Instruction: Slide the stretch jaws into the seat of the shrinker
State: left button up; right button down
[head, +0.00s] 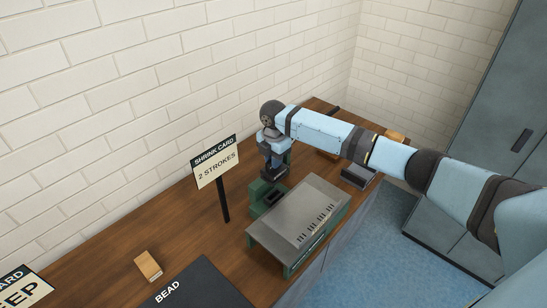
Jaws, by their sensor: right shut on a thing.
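The shrinker (259,190) looks like the small green block-shaped body with a dark opening in its top, standing on the wooden bench behind a grey plate. My right gripper (276,166) points down just above and behind that green body. It is shut on a small dark piece, which I take to be the stretch jaws (277,173). The fingers and arm hide much of this piece. I cannot tell whether it touches the shrinker. My left gripper is not in view.
A grey plate (297,212) on a green stand fills the bench front. A "SHRINK CARD 2 STROKES" sign (215,164) stands left on a dark post. A wooden block (148,265) and black "BEAD" mat (200,284) lie nearer. A grey box (357,177) sits right.

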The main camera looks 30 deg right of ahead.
aim_at(273, 171)
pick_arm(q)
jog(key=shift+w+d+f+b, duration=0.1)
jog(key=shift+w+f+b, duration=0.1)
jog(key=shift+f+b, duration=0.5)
pick_arm(e)
jog(key=shift+w+f, duration=0.1)
jog(key=shift+f, duration=1.7)
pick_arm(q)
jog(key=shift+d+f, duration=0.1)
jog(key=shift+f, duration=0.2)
pick_arm(e)
jog(key=shift+f, duration=0.9)
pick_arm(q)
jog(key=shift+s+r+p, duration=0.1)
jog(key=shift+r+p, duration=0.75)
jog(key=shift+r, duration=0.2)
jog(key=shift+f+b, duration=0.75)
pick_arm(e)
jog(key=shift+f, duration=1.75)
